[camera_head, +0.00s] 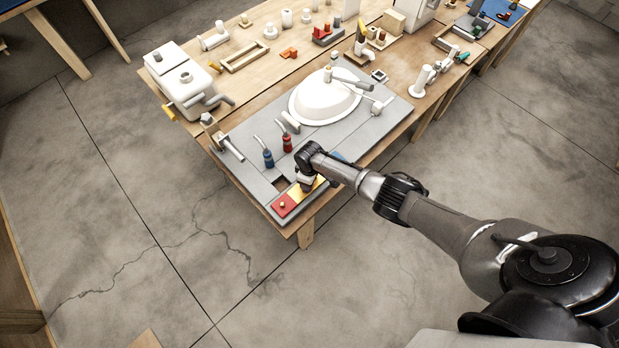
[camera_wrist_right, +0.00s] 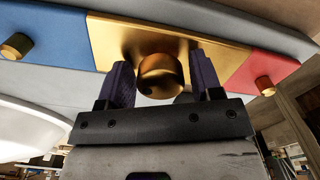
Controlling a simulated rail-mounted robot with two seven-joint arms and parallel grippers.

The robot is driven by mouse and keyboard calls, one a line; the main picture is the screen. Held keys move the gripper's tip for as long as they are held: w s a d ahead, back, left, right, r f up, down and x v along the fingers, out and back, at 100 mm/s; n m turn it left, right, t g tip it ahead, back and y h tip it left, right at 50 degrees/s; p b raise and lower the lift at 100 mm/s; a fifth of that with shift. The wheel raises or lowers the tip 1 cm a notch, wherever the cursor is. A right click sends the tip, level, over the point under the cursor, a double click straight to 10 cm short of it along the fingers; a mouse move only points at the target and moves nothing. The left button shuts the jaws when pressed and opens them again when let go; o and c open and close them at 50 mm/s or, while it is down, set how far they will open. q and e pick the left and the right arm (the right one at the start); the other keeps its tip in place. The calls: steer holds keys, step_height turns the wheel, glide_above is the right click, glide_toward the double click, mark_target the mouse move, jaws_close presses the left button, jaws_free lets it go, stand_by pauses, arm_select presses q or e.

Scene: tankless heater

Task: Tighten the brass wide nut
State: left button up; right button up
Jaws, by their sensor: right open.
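The brass wide nut (camera_wrist_right: 161,76) is a gold cylinder on a gold plate (camera_wrist_right: 215,32) in the right wrist view. My right gripper (camera_wrist_right: 165,82) is open, with one dark finger on each side of the nut. I cannot tell whether the fingers touch it. In the head view my right gripper (camera_head: 306,181) is over the gold plate (camera_head: 296,194) at the board's near corner and hides the nut. My left gripper is not in view.
A red plate (camera_wrist_right: 262,66) and a blue plate (camera_wrist_right: 45,38) flank the gold one, each with a smaller brass knob. The grey board (camera_head: 245,165) also holds a white basin (camera_head: 322,110) and red and blue handled valves. A white tank (camera_head: 178,80) stands behind.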

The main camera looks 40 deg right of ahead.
stand_by(0.3)
steer(key=n+b, duration=0.1)
steer(key=n, duration=0.3)
steer(key=shift+n, duration=1.1)
steer(key=shift+r, duration=0.15)
steer(key=shift+c, duration=0.3)
